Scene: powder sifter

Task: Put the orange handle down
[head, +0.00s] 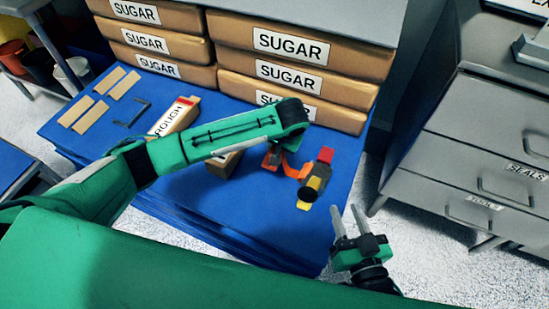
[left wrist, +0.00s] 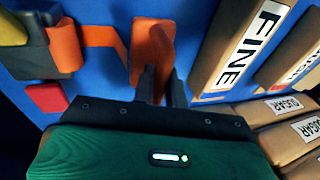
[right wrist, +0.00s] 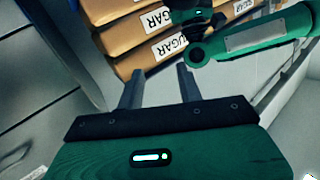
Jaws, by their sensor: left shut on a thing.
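The orange handle (head: 290,164) is at the right part of the blue table, beside a device with yellow, red and dark parts (head: 315,182). In the left wrist view the handle (left wrist: 152,45) shows a broad orange end between my left fingers and a thin orange strip leading towards the device. My left gripper (left wrist: 160,82) is shut on that broad end, low over the table; whether the handle touches the table I cannot tell. In the head view my left arm partly covers this gripper. My right gripper (head: 347,210) is open and empty, off the table's right edge.
Stacked sugar packages (head: 290,72) line the table's back. A box marked ROUGH (head: 175,117) and a box marked FINE (left wrist: 240,45) lie on the blue table (head: 265,215). Tan strips (head: 100,98) lie at left. A grey drawer cabinet (head: 455,150) stands right. The table's front right is clear.

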